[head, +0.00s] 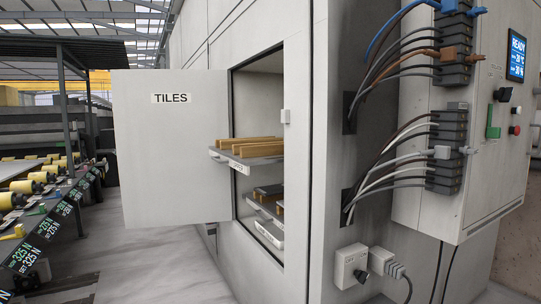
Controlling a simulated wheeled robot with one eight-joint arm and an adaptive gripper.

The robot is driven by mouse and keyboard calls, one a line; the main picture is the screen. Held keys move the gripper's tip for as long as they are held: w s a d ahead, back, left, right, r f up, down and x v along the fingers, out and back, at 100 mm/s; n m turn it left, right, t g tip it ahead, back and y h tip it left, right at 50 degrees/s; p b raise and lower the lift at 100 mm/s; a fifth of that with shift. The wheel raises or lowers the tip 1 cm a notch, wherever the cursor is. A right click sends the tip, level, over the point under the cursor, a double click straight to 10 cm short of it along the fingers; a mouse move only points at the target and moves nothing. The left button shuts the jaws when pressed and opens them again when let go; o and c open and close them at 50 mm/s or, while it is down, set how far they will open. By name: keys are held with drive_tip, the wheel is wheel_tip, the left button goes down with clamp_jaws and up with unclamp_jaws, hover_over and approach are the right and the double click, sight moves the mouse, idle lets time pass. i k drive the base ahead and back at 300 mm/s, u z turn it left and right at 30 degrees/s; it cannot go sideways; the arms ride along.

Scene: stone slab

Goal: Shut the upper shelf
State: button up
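The upper shelf (256,160) is a grey pull-out tray inside the white cabinet (300,180). It sticks out through the cabinet opening, with a light label on its front edge and several yellow-brown bars (245,143) lying on it. A lower shelf (264,206) with dark and brown pieces sits below it, largely inside the opening. The cabinet door (170,165), labelled TILES, stands wide open to the left. My gripper is not in view.
An electrical box (460,120) with cables and a lit screen is mounted on the right. A socket box (352,265) with plugs sits low on the wall. A roller conveyor (45,190) runs along the left. The floor (165,265) before the door is clear.

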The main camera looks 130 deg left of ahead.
sight(259, 150)
drive_tip(key=u, duration=4.9)
drive_tip(key=k, duration=0.5)
drive_tip(key=u, duration=0.3)
drive_tip(key=i, duration=1)
drive_tip(key=u, duration=0.1)
